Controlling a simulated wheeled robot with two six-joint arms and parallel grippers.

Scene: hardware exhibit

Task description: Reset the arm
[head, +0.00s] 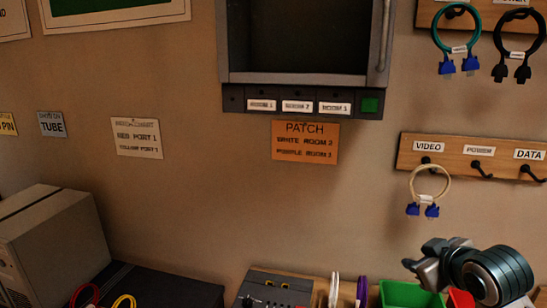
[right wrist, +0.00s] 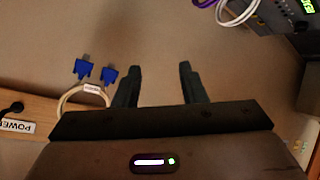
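My right gripper (head: 420,265) is at the lower right of the head view, in front of the wall and above the green bin. In the right wrist view its two fingers (right wrist: 158,82) stand apart with nothing between them, so it is open and empty. The dark rounded links of my right arm lead off to the right. My left arm and gripper are not in the head view.
A cream cable with blue plugs (head: 423,190) hangs on the rack (head: 460,158) above my right gripper. A green bin (head: 408,293), a red bin (head: 460,299) and a dark device (head: 272,291) stand below. A beige box (head: 50,245) is at left.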

